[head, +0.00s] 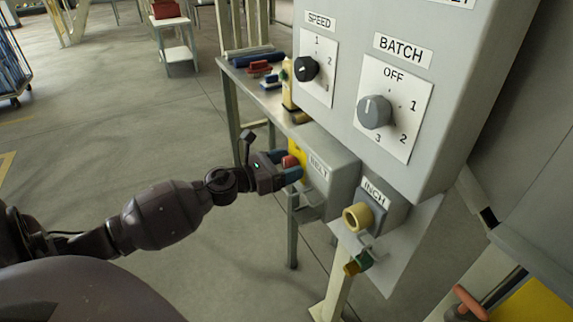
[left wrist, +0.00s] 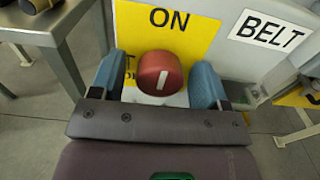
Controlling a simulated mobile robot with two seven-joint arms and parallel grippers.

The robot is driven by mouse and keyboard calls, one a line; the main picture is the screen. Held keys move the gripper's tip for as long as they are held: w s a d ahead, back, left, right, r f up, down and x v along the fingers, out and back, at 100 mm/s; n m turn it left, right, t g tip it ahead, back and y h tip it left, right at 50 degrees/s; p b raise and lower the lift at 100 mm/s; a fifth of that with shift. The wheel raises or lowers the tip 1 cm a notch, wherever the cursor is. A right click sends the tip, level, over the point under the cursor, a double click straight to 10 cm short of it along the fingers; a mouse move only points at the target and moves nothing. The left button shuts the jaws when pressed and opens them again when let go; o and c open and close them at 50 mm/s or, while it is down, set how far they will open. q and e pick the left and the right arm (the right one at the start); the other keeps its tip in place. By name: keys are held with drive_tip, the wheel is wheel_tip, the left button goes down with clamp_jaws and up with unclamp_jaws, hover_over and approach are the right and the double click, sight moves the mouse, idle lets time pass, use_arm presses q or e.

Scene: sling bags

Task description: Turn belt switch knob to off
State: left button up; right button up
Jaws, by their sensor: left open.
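The belt switch is a grey box (head: 330,170) labelled BELT, below the big panel. Its red knob (left wrist: 160,72) sits on a yellow plate (left wrist: 190,35) marked ON at the top; the knob also shows in the head view (head: 290,161). A white mark is on the knob face, nearly upright in the left wrist view. Lettering left of the knob is mostly hidden by a finger. My left gripper (head: 287,166) is open, its blue fingers on either side of the knob with visible gaps in the left wrist view. My right gripper is not in view.
The panel (head: 345,75) above carries a black SPEED knob (head: 306,69) and a grey BATCH knob (head: 375,112). A yellowish INCH button (head: 356,217) sits right of the belt box. A table (head: 262,98) with brushes and a bottle stands behind. Open floor lies left.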

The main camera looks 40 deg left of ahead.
use_arm(q)
drive_tip(key=c, duration=0.9)
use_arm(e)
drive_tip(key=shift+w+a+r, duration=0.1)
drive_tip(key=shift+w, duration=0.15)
